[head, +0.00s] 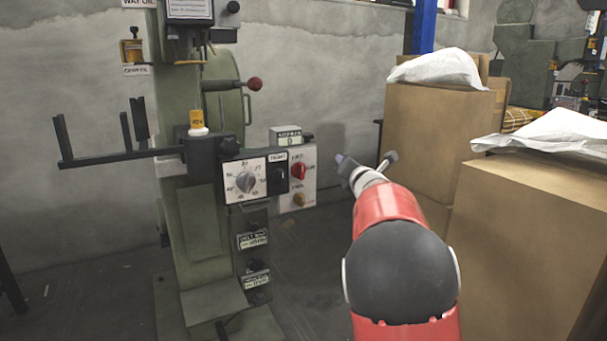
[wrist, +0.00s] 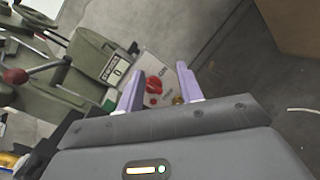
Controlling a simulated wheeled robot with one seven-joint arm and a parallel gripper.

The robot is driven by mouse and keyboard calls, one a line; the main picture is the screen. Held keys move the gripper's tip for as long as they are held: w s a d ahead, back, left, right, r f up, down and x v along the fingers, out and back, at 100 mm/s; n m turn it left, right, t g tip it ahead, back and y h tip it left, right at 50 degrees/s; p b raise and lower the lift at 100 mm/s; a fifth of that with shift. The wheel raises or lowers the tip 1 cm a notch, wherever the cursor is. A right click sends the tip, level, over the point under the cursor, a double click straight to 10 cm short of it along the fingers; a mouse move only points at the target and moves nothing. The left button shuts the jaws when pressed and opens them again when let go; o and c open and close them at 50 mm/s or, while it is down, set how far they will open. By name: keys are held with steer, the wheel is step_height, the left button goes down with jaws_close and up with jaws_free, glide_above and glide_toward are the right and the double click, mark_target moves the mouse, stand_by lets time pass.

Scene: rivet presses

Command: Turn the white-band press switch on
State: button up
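A green press (head: 200,230) stands left of centre in the head view; a white ring (head: 198,131) sits under an orange tag on it. My gripper is open and empty. In the head view it is right of the switch box, apart from it. The switch's exact setting is too small to read.
A dial panel (head: 245,179) with a grey knob adjoins the switch box. A counter (head: 289,136) sits above it. A red-ball lever (head: 254,84) sticks out higher up. Cardboard boxes (head: 520,230) stand close on the right; floor shows between them and the press.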

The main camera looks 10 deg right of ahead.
mark_target(302, 167)
steer(key=shift+w+a+f+n+g+y+p, duration=0.1)
steer(key=shift+w+a+f+n+y+p, duration=0.2)
steer(key=shift+w+a+f+n+y, duration=1.1)
steer(key=shift+w+a+f+n+g+y+p, duration=0.15)
steer(key=shift+w+a+n+y+p, duration=0.2)
steer(key=shift+w+a+n, duration=2.2)
steer(key=shift+w+a+f+n+g+y+p, duration=0.1)
steer(key=shift+w+a+f+n+y+p, duration=0.15)
steer(key=shift+w+a+f+n+y, duration=1.25)
steer(key=shift+w+d+r+h, duration=0.3)
steer(key=shift+w+r+h, duration=0.1)
steer(key=shift+w, duration=0.15)
steer(key=shift+w+d+r+h, duration=0.25)
steer(key=shift+w+r, duration=0.1)
steer(key=shift+w, duration=0.2)
jaws_close()
